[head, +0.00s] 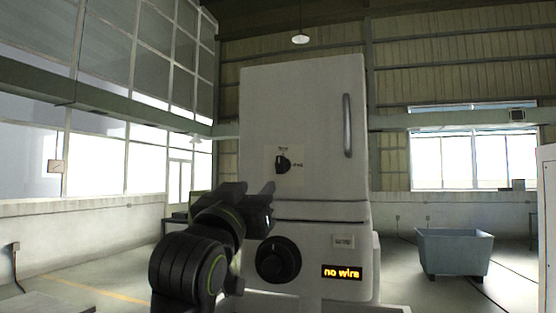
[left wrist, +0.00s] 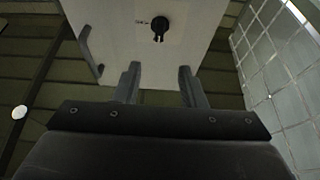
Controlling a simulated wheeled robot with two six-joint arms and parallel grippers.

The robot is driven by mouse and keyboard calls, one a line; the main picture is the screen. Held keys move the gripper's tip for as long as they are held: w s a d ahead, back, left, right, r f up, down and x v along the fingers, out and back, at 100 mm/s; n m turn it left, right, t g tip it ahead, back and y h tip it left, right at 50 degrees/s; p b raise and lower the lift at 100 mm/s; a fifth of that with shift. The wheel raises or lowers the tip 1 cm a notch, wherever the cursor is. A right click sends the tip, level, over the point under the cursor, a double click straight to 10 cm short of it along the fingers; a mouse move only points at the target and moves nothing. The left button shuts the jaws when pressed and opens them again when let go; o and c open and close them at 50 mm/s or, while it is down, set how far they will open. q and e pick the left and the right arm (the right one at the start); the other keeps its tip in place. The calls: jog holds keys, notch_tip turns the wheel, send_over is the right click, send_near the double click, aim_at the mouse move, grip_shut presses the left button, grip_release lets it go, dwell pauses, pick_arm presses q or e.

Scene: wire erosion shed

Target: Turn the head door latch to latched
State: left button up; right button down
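The head door latch (head: 283,163) is a small black knob on a pale plate, low on the white head door (head: 304,110). Small labels sit above it and to its right, too small to read surely. It also shows in the left wrist view (left wrist: 160,27), above and beyond the fingers. My left gripper (head: 256,198) is in front of the machine, below and left of the latch, apart from it. Its two fingers (left wrist: 160,85) stand apart with nothing between them in the left wrist view. My right gripper shows in neither view.
A vertical door handle (head: 347,125) stands out at the door's right. Below the door are a large black dial (head: 278,260) and a lit display (head: 342,272) reading "no wire". A grey-blue bin (head: 455,252) stands on the floor at right, well clear.

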aim_at(279, 162)
pick_arm(q)
jog(key=p+x, duration=0.7)
jog(key=x, duration=0.6)
jog(key=shift+w+r, duration=0.1)
jog(key=shift+r, duration=0.1)
jog(key=shift+w+d+r+p, duration=0.2)
jog(key=shift+w+d+p, duration=0.1)
jog(key=shift+w+p, duration=0.25)
jog(key=shift+w, duration=0.15)
jog(key=shift+c, duration=0.5)
jog(key=shift+f, duration=0.1)
jog(key=c, duration=0.6)
